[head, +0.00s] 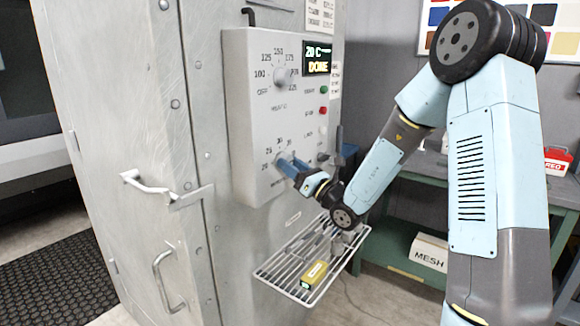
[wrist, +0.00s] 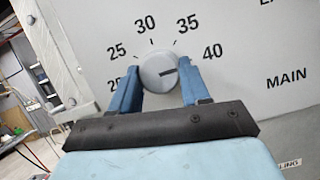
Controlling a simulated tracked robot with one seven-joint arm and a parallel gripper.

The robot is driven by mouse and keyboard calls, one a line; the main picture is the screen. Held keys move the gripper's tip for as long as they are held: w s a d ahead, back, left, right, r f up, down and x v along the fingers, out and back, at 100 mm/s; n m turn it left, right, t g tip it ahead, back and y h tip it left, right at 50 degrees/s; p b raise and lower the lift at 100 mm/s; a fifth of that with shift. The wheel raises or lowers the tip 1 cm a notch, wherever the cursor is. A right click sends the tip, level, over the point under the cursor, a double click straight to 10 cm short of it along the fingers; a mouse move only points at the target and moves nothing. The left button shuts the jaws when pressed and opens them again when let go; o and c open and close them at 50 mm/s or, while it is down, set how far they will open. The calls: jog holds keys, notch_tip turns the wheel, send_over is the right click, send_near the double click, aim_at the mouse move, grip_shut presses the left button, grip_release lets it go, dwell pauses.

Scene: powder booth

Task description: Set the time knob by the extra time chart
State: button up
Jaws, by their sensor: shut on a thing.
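The time knob (wrist: 156,76) is a round grey dial on the grey control box (head: 240,110). In the wrist view, numbers from 25 to 40 arc around it. Printed sheets (head: 320,16) hang above and beside the box; I cannot tell which is the extra time chart.
An upper temperature knob (head: 281,77), a display (head: 318,58) reading 20 C and DONE, and several buttons (head: 323,90) are on the box. A wire rack (head: 283,275) below holds a yellow block (head: 314,274). A green bench (head: 400,180) stands right; a door handle (head: 150,187) sticks out left.

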jog(key=shift+w+d, duration=0.1)
dwell(0.3)
jog(key=o, duration=1)
jog(key=shift+o, duration=0.2)
jog(key=v, duration=1.3)
jog(key=shift+s+d+f, duration=0.2)
jog(key=shift+s, duration=0.1)
jog(key=shift+a, duration=0.1)
